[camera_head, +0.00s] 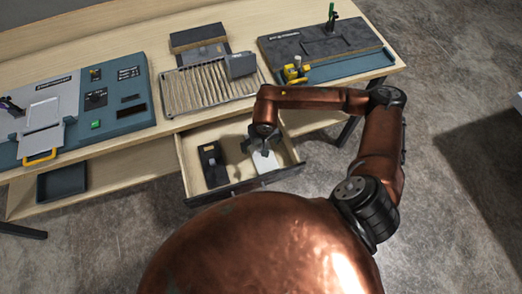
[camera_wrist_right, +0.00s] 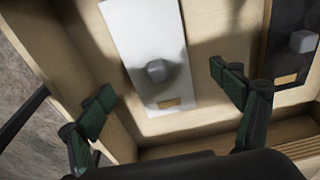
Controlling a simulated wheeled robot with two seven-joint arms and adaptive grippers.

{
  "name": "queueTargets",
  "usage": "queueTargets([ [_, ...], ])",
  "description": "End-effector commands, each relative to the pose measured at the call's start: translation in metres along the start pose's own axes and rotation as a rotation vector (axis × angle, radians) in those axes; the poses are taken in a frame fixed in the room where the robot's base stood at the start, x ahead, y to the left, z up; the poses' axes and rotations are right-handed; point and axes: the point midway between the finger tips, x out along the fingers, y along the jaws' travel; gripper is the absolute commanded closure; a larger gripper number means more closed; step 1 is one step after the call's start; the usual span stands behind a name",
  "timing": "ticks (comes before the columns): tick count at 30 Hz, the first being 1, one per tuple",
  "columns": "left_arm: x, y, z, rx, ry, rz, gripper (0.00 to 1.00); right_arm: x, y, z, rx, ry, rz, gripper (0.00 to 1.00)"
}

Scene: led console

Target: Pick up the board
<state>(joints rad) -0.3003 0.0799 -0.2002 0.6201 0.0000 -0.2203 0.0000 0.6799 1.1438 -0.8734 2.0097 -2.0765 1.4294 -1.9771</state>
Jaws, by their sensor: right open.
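A white board (camera_head: 264,163) lies in the open drawer (camera_head: 189,178) on its right side. In the right wrist view the white board (camera_wrist_right: 143,40) carries a grey block-like knob and a small tan label. A black board (camera_head: 212,165) with a similar grey knob lies on the left side of the drawer. It also shows at the right edge of the right wrist view (camera_wrist_right: 287,45). My right gripper (camera_head: 264,146) is over the white board, and in the wrist view its open fingers (camera_wrist_right: 160,88) are spread to either side of it, with nothing between them held. My left gripper is out of view.
The drawer walls stand close around the right gripper. On the table above are a blue console (camera_head: 112,116) at left, a slotted rack (camera_head: 190,92) in the middle and a dark station (camera_head: 345,45) with a yellow clamp at right. A dark bin (camera_head: 62,182) sits below left.

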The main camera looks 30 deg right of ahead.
Motion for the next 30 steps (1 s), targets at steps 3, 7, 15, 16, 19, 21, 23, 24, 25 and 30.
queueTargets([
  [3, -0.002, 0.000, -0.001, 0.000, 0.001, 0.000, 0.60, 0.019, 0.003, -0.001, 0.003, -0.004, 0.000, 0.15],
  [7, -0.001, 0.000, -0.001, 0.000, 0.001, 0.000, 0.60, 0.032, 0.003, -0.001, 0.003, -0.003, 0.001, 0.15],
  [15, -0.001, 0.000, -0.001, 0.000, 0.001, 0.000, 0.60, 0.035, 0.004, -0.001, 0.003, -0.001, 0.001, 0.15],
  [16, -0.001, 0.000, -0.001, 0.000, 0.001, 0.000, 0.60, 0.035, 0.004, -0.001, 0.003, -0.001, 0.001, 0.16],
  [19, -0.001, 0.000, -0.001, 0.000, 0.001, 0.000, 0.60, 0.035, 0.004, -0.001, 0.003, -0.001, 0.001, 0.23],
  [21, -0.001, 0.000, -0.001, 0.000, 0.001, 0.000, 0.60, 0.035, 0.004, -0.001, 0.003, -0.001, 0.001, 0.28],
  [23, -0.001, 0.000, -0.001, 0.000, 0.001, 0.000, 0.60, 0.035, 0.004, -0.001, 0.003, -0.001, 0.001, 0.32],
  [24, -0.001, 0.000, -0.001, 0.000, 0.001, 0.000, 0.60, 0.035, 0.004, -0.001, 0.003, -0.001, 0.001, 0.34],
  [25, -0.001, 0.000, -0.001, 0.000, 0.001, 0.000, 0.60, 0.035, 0.004, -0.001, 0.003, -0.001, 0.001, 0.36],
  [30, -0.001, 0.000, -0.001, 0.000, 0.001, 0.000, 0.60, 0.035, 0.004, -0.001, 0.004, -0.001, 0.001, 0.48],
])
